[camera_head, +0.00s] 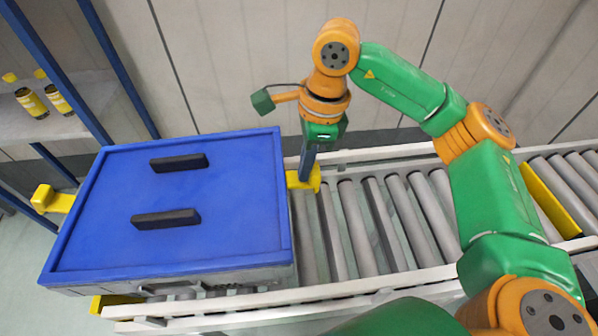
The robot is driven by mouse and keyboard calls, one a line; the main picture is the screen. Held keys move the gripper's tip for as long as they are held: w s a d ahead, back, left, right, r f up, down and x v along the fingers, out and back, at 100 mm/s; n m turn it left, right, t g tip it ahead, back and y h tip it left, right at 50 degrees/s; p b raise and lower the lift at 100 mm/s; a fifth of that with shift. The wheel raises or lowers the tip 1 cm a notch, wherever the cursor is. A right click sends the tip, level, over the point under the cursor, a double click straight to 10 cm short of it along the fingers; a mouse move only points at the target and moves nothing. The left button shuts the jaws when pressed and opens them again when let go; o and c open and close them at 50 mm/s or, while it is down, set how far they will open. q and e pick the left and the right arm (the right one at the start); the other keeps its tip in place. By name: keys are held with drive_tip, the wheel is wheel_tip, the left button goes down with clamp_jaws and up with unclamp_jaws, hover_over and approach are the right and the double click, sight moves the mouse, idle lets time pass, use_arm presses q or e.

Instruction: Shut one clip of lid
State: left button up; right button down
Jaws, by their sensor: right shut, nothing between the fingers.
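A blue lid (228,180) with two black handles lies on a grey tote (215,280) on the roller conveyor. A yellow clip (43,199) sticks out from the lid's left side. Another yellow clip (300,182) sticks out at the right side. My right gripper (307,172) points down at this right clip, with its fingers shut and empty. The fingertips overlap the clip in the picture; I cannot tell whether they touch it. My left gripper is not in view.
Bare rollers (385,220) run to the right of the tote, with a yellow bar (550,200) across them farther right. A shelf (40,122) with two yellow containers stands at the far left behind blue posts. A panelled wall closes the back.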

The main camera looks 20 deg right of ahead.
drive_tip(key=shift+d+f+b, duration=0.25)
drive_tip(key=shift+f+b, duration=0.15)
drive_tip(key=shift+f, duration=0.1)
drive_tip(key=shift+s+d+f+b, duration=0.1)
drive_tip(key=shift+d+f+b, duration=0.05)
drive_tip(key=shift+f+b, duration=0.3)
drive_tip(key=shift+r, duration=0.1)
drive_tip(key=shift+f+b, duration=0.5)
drive_tip(key=shift+d, duration=0.1)
idle(0.5)
